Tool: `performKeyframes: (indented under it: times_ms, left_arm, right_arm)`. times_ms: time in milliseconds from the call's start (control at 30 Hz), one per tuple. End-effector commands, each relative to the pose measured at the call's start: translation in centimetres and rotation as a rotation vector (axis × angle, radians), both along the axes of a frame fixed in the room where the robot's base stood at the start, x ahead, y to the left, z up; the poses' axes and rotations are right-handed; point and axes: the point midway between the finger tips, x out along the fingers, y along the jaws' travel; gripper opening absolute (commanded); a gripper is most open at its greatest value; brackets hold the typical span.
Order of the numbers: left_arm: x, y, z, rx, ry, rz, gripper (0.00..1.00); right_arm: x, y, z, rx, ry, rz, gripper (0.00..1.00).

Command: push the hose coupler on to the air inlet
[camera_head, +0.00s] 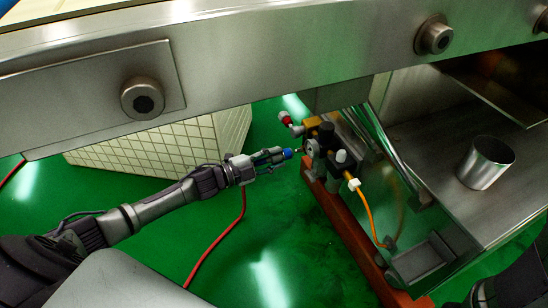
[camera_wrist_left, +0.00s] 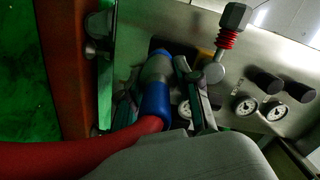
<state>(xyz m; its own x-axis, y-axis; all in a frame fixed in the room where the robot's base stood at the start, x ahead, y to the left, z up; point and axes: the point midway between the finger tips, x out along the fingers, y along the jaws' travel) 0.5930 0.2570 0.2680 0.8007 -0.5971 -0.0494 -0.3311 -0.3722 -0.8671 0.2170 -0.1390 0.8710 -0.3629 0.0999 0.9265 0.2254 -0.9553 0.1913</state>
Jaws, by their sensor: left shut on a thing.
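My left gripper (camera_head: 280,155) reaches in from the left and is shut on the hose coupler. The coupler's blue end (camera_head: 288,153) sticks out toward the valve assembly (camera_head: 322,150). In the left wrist view the coupler shows a grey body and a blue collar (camera_wrist_left: 155,100), with the gripper fingers (camera_wrist_left: 160,88) on either side. The red hose (camera_head: 243,205) hangs from it to the floor. A small pale tip (camera_head: 299,150) just ahead of the coupler looks like the air inlet; I cannot tell whether they touch.
Pressure gauges (camera_wrist_left: 246,105), black knobs (camera_wrist_left: 268,82) and a red-springed part (camera_wrist_left: 228,40) sit beside the coupler. An orange tube (camera_head: 368,212) runs down from the assembly. A steel beam (camera_head: 250,65) crosses above. A metal cup (camera_head: 486,162) stands right. Green floor lies open below.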

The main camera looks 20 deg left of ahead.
Motion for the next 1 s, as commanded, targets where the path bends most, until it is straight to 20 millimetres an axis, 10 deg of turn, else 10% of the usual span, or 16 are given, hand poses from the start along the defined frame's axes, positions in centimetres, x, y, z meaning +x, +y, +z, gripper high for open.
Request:
performKeyframes:
  times_ms: [1000]
  left_arm:
    - [0.49,-0.44,0.07,0.000,-0.001,-0.001,0.00]
  right_arm:
    - [0.05,0.00,0.42,0.001,0.001,0.000,0.00]
